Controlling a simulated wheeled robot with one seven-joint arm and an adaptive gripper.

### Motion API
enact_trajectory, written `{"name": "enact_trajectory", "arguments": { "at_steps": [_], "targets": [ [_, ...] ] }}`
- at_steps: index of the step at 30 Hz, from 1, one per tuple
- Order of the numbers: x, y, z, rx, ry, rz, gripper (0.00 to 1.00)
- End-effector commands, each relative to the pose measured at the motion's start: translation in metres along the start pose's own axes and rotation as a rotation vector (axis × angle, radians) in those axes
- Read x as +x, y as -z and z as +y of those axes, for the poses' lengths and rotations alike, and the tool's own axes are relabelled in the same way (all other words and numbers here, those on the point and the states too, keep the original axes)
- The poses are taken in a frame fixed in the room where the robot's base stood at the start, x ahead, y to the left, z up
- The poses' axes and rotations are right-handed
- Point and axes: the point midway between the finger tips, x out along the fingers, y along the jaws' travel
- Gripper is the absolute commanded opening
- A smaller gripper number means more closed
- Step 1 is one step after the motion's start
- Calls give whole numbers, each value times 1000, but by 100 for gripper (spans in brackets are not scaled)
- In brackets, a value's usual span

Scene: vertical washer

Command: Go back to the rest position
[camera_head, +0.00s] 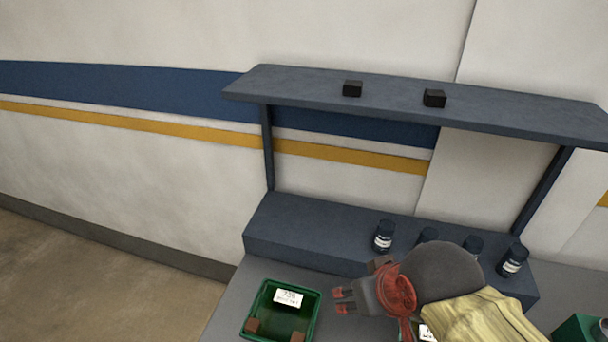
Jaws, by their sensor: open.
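My gripper (343,301) is in the lower middle of the head view, at the end of my arm, which comes in from the lower right. Its red-tipped fingers point left and stand apart, with nothing visible between them. It is just right of a green bin (267,336), over the grey worktop (235,310). My arm hides part of the worktop and the lower part of the shelf unit behind it.
The green bin holds a white label and brown blocks. Several dark jars (384,235) stand on the blue-grey ledge (300,230). Two black cubes (352,88) (434,98) sit on the upper shelf (500,110). Another green bin (575,330) is at lower right. Floor at left is clear.

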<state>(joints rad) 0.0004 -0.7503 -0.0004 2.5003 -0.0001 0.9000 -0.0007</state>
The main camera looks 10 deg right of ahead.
Motion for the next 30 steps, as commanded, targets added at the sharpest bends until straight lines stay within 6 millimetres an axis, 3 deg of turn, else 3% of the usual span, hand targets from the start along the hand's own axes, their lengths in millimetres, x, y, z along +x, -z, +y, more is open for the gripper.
{"name": "enact_trajectory", "arguments": {
  "at_steps": [18,30],
  "targets": [
    [105,-56,0,0,0,-1,45],
    [110,-59,0,0,0,-1,45]
  ]
}}
